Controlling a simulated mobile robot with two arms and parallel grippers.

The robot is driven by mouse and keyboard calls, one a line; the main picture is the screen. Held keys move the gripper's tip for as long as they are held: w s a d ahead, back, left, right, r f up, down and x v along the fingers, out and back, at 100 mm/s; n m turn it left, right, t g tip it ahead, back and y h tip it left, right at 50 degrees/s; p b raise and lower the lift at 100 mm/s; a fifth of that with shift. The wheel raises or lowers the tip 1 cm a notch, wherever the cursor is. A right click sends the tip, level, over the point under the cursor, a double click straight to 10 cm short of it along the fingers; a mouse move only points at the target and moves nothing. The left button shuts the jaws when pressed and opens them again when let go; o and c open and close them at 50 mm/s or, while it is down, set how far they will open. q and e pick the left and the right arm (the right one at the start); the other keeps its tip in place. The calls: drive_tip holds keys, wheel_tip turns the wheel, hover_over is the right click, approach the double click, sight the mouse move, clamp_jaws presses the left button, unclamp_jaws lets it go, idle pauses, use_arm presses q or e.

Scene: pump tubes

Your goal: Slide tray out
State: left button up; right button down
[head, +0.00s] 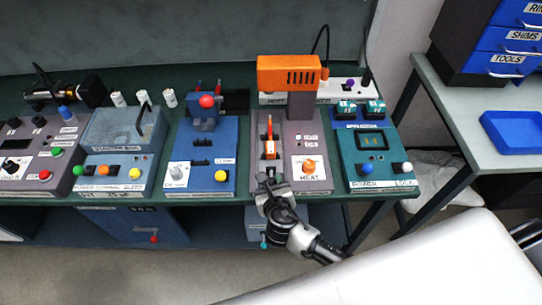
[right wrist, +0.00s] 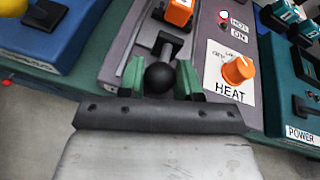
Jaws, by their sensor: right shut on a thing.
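The tray (head: 270,156) is a narrow slide in the grey heat station (head: 250,175), with an orange piece (head: 270,140) on it. In the right wrist view, a short dark bar runs from the tray's front to a round black knob (right wrist: 159,76), below the orange piece (right wrist: 179,12). My right gripper (head: 268,181) is at the station's front edge. Its green fingers (right wrist: 160,78) are shut on the black knob, one on each side. In the head view the gripper hides the knob. My left gripper is not in view.
An orange heater head (head: 288,72) overhangs the back of the station. An orange HEAT knob (head: 309,166) sits right of the tray. A blue clamp station (head: 203,160) stands left and a teal power station (head: 374,160) right. Floor lies in front of the bench.

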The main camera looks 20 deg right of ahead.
drive_tip(key=shift+s+a, duration=0.2)
drive_tip(key=shift+s, duration=0.55)
drive_tip(key=c, duration=1.1)
unclamp_jaws()
drive_tip(key=shift+s, duration=0.1)
drive_tip(key=v, duration=1)
drive_tip(key=shift+s+r, duration=0.1)
drive_tip(key=shift+s, duration=0.2)
drive_tip(key=shift+b, duration=0.3)
